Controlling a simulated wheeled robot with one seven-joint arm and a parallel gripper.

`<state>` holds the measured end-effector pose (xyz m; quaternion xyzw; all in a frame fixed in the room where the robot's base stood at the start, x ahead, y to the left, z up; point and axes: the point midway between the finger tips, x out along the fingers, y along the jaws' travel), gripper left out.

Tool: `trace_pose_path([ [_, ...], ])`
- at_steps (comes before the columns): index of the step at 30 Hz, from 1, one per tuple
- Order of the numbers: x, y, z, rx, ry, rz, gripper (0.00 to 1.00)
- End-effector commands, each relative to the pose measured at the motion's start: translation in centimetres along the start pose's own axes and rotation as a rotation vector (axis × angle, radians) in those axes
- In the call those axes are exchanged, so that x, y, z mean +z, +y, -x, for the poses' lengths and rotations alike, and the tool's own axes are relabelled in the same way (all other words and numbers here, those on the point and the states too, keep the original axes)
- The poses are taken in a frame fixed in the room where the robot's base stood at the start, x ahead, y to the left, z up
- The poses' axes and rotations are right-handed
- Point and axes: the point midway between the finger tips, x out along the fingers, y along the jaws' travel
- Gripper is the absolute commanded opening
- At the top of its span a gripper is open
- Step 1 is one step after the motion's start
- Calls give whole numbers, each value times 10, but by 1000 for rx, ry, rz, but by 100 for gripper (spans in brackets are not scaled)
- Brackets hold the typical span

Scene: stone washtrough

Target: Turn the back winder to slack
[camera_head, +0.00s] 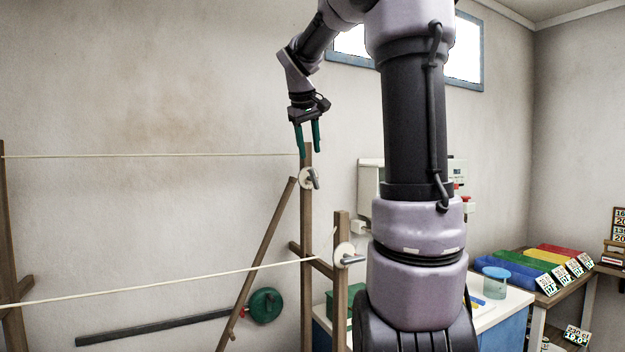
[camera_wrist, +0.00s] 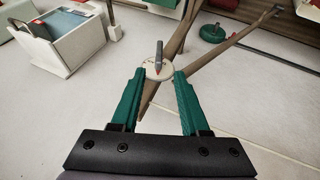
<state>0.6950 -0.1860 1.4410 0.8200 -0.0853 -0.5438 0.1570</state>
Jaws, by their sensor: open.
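The back winder (camera_head: 309,178) is a cream disc with a grey handle, on the taller wooden post (camera_head: 307,225) near the wall. A pale back line (camera_head: 150,155) runs left from the top of this post. My gripper (camera_head: 309,152) points down just above the winder, its green fingers apart and empty. In the wrist view the winder disc (camera_wrist: 158,68) shows between the fingertips, its handle (camera_wrist: 158,55) standing up beyond them. I cannot tell whether a finger touches it. The front winder (camera_head: 345,255) is a similar disc on the shorter post, with the front line (camera_head: 160,284) running left.
A diagonal wooden brace (camera_head: 258,262) leans against the back post. A green disc (camera_head: 265,305) is low by the wall. A white-topped counter (camera_head: 507,303) and coloured bins (camera_head: 548,262) stand at right. Free space lies left of the posts between the lines.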

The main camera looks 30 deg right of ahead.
Motion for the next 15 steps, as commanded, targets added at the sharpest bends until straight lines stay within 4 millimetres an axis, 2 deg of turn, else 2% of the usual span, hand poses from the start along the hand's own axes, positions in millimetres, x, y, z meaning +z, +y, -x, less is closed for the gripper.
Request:
trace_pose_path([
  [5,-1,2,-18,2,-5,3,45],
  [15,0,1,-82,1,-4,3,45],
])
